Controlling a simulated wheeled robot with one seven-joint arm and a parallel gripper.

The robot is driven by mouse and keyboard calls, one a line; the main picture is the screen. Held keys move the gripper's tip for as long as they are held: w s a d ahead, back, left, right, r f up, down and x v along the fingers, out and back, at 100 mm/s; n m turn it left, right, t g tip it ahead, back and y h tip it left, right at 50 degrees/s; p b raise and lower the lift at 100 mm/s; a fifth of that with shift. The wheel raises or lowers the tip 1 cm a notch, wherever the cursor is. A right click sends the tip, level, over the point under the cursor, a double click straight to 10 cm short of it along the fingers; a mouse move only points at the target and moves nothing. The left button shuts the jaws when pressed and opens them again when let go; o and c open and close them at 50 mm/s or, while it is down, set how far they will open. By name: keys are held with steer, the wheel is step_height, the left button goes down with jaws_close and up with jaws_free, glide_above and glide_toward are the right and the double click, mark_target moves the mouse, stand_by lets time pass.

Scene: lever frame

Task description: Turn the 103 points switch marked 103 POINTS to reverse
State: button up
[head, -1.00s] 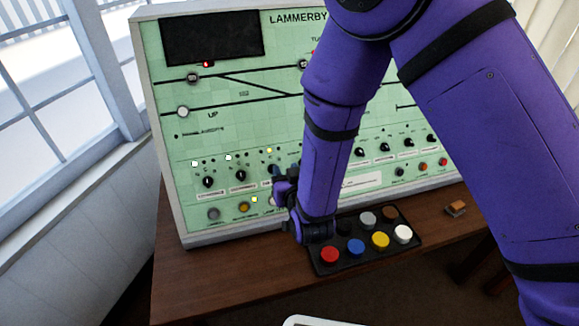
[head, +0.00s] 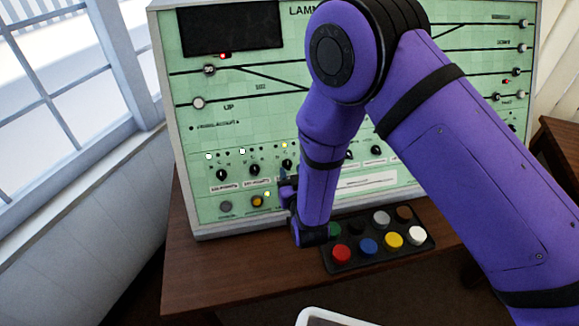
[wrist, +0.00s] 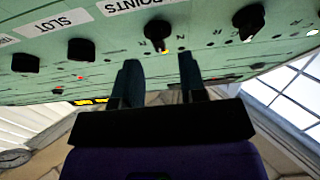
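The third rotary knob from the left (head: 287,165) on the green panel is black, with a lit yellow lamp above it; its label is partly hidden by my arm. In the wrist view, where the panel appears upside down, a black knob (wrist: 157,33) has N and R letters near it and a label (wrist: 135,5) reading POINTS; its number is out of view. It appears to be the same knob. My gripper (wrist: 160,75) is open and empty, its two fingers short of this knob, with the knob lined up between them. My gripper (head: 288,190) also shows close to the panel's lower part.
Neighbouring black knobs (wrist: 248,20) and (wrist: 80,50) stand on either side. A black box (head: 345,259) of coloured buttons sits on the wooden desk (head: 230,275) below my forearm. A window is at the left.

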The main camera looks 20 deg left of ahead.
mark_target(287, 164)
steer(key=shift+x, duration=1.45)
steer(key=c, duration=0.6)
steer(key=shift+m, duration=0.3)
steer(key=m+h, duration=0.1)
steer(key=m, duration=0.1)
steer(key=m+t+h, duration=0.1)
steer(key=m+h, duration=0.1)
steer(key=m, duration=0.1)
steer(key=shift+m, duration=0.3)
steer(key=m+h, duration=0.1)
steer(key=m, duration=0.1)
steer(key=m+h, duration=0.1)
steer(key=m, duration=0.2)
steer(key=shift+h, duration=0.4)
steer(key=shift+m, duration=0.3)
steer(key=o, duration=0.6)
